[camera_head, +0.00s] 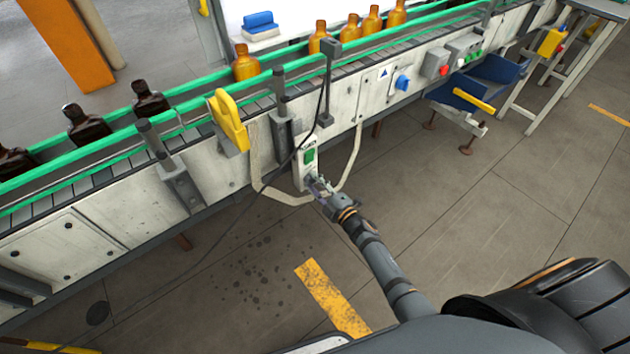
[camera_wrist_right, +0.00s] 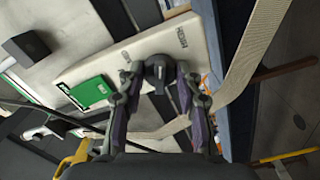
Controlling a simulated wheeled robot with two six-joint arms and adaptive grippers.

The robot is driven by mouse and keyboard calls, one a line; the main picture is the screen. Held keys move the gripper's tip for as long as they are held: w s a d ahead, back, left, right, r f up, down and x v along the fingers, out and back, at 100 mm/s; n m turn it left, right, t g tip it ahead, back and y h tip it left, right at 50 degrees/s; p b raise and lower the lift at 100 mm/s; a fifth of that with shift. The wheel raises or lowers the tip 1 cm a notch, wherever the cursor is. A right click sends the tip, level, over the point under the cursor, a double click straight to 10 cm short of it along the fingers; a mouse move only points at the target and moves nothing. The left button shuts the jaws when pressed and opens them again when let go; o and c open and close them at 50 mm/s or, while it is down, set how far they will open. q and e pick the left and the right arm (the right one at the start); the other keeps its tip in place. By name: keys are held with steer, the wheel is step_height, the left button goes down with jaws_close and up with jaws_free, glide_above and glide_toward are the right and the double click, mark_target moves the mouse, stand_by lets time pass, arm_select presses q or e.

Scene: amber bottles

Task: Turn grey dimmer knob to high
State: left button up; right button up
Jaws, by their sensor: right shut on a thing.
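The grey dimmer knob (camera_wrist_right: 157,70) sits on a pale control box (camera_wrist_right: 100,65) with a green panel (camera_wrist_right: 97,91). Printed words stand above the knob; the right one looks like "HIGH", the other is too small to read. In the head view the box (camera_head: 299,177) hangs on the conveyor's side, and the knob is mostly hidden by my right gripper (camera_head: 317,184). In the right wrist view the fingers of my right gripper (camera_wrist_right: 157,80) are on either side of the knob, shut on it. My left gripper is not in view.
The conveyor (camera_head: 343,103) carries amber bottles (camera_head: 245,64) and dark bottles (camera_head: 148,100). A yellow handle (camera_head: 228,120), a black cable and a pale strap (camera_head: 354,160) are near the box. A blue bin (camera_head: 470,90) is farther right. The floor in front is open.

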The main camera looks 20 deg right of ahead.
steer(key=shift+m, duration=0.5)
steer(key=shift+p, duration=0.3)
steer(key=o, duration=1.1)
steer(key=shift+o, duration=0.2)
steer(key=shift+s, duration=0.1)
steer(key=v, duration=1.2)
